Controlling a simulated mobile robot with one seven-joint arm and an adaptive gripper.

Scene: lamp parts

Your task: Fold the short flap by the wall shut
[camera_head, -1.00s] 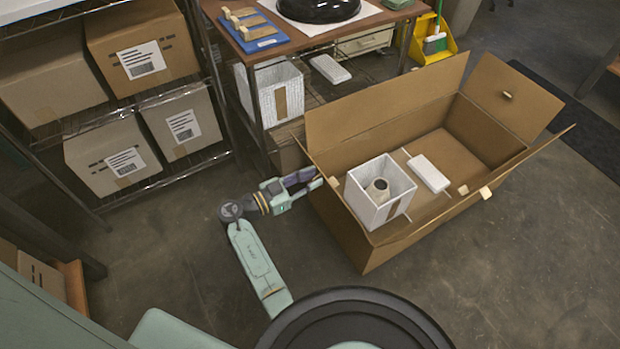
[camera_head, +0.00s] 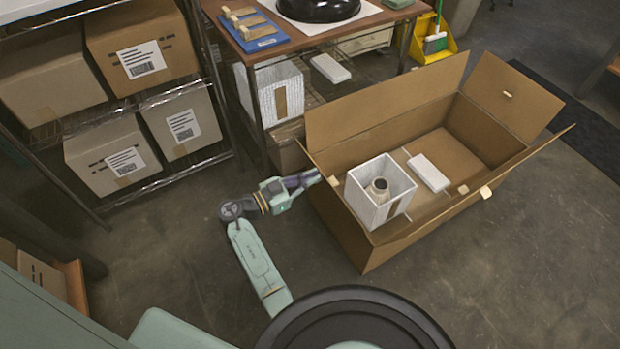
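A large open cardboard box (camera_head: 400,245) stands on the floor at the right. Its far short flap (camera_head: 512,95), with a small pale tab, stands open and leans outward. Its back long flap (camera_head: 385,102) stands upright. The near long flap shows as a thin strip along the front edge. I cannot make out the left short flap clearly. My gripper (camera_head: 314,178) is beside the box's left short end, close to its top edge. Its fingers look close together, but I cannot tell whether they are shut or only seen side-on. No held thing shows.
A workbench (camera_head: 290,42) stands behind, a shelf with boxes (camera_head: 150,175) at the left. The floor in front is clear.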

